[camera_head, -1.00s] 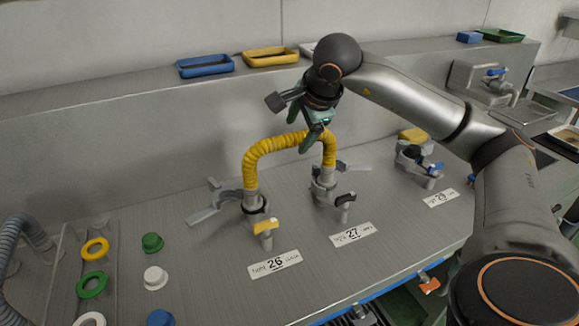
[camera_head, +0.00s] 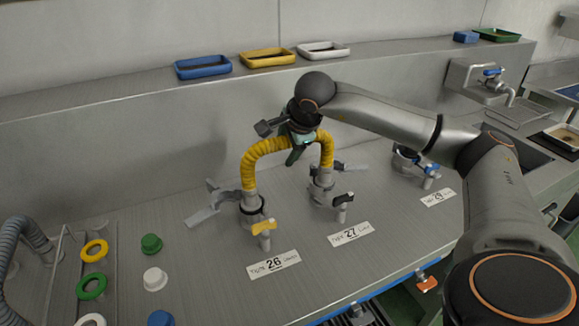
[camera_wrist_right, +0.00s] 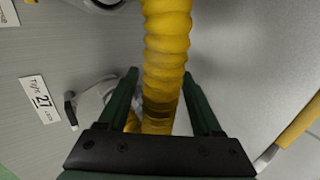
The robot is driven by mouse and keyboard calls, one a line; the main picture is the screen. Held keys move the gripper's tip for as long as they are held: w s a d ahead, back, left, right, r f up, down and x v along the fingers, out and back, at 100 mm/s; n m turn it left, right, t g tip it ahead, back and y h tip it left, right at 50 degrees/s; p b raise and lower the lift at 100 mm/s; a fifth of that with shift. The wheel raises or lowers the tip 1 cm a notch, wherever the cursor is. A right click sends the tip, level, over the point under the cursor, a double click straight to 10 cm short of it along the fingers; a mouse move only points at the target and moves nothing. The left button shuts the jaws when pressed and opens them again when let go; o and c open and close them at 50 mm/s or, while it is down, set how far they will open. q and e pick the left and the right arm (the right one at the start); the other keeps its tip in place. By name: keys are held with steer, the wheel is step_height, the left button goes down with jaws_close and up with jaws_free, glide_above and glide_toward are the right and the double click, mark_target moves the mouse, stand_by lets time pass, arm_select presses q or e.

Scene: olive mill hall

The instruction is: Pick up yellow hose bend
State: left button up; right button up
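The yellow hose bend (camera_head: 262,150) is a ribbed arch joining the grey fittings at labels 26 and 27 on the steel bench. My right gripper (camera_head: 297,152) is at the top of the arch, pointing down, and hides part of it. In the right wrist view, the hose bend (camera_wrist_right: 167,45) runs between the two green fingers of the right gripper (camera_wrist_right: 162,80). The fingers are apart, one on each side, with small gaps visible beside the hose. My left gripper is not in view.
The fittings at 26 (camera_head: 252,208) and 27 (camera_head: 322,190) have side levers and small taps. Blue (camera_head: 204,67), yellow (camera_head: 267,57) and white trays (camera_head: 323,50) stand on the back ledge. Coloured rings and caps lie at left. A grey hose (camera_head: 25,232) is at far left.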

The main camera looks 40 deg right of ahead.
jaws_close()
stand_by(0.3)
stand_by(0.7)
steer(key=shift+r, duration=0.15)
